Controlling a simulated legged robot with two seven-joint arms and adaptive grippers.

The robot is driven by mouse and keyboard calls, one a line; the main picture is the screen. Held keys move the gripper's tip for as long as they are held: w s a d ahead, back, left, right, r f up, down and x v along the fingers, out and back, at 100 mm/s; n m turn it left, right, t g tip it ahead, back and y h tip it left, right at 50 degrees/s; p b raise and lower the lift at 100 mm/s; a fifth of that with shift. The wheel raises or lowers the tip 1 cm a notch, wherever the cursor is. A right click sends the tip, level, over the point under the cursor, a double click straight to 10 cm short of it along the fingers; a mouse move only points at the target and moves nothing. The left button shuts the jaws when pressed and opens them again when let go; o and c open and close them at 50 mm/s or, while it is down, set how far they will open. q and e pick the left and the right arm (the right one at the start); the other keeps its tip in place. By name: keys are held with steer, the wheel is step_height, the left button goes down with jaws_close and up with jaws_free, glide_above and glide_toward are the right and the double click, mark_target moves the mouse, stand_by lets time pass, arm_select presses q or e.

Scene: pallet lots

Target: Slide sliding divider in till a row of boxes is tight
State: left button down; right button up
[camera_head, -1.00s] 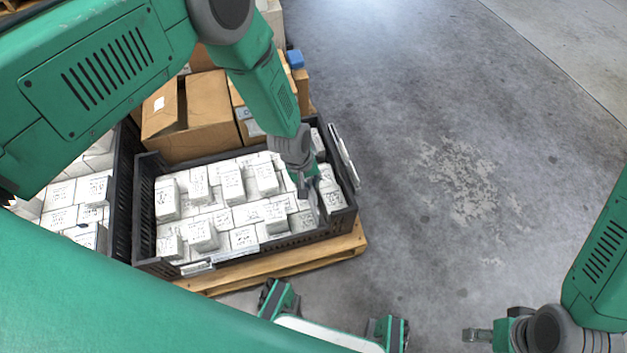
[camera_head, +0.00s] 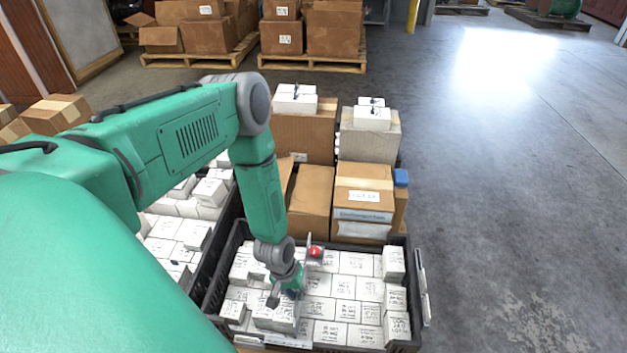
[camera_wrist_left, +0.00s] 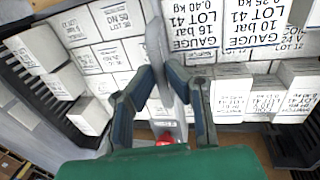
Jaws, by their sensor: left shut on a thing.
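White labelled boxes (camera_head: 345,290) fill the black crate (camera_head: 422,338) in several rows, some on top of others. In the left wrist view, a thin grey plate, which looks like the sliding divider (camera_wrist_left: 157,42), stands between my left gripper's (camera_wrist_left: 161,78) fingers, which are shut on it. Boxes (camera_wrist_left: 232,92) lie on both sides of it. In the head view, my left gripper (camera_head: 284,296) is low over the left-middle part of the crate. A grey piece with a red knob (camera_head: 315,251) shows beside it. Whether the row is tight cannot be told. My right gripper is out of view.
Brown cartons (camera_head: 362,195) stand behind the crate, with white boxes (camera_head: 372,116) on top. Another crate of white boxes (camera_head: 180,238) is on the left. Loaded pallets (camera_head: 312,62) stand farther back. The floor (camera_head: 520,200) on the right is clear.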

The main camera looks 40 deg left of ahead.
arm_select(q)
steer(key=shift+s+a, duration=0.1)
steer(key=shift+a, duration=0.35)
steer(key=c, duration=1.6)
jaws_free()
step_height(320, 180, up, 12)
steer(key=s+a, duration=0.1)
steer(key=a, duration=0.1)
steer(key=shift+s+f, duration=0.2)
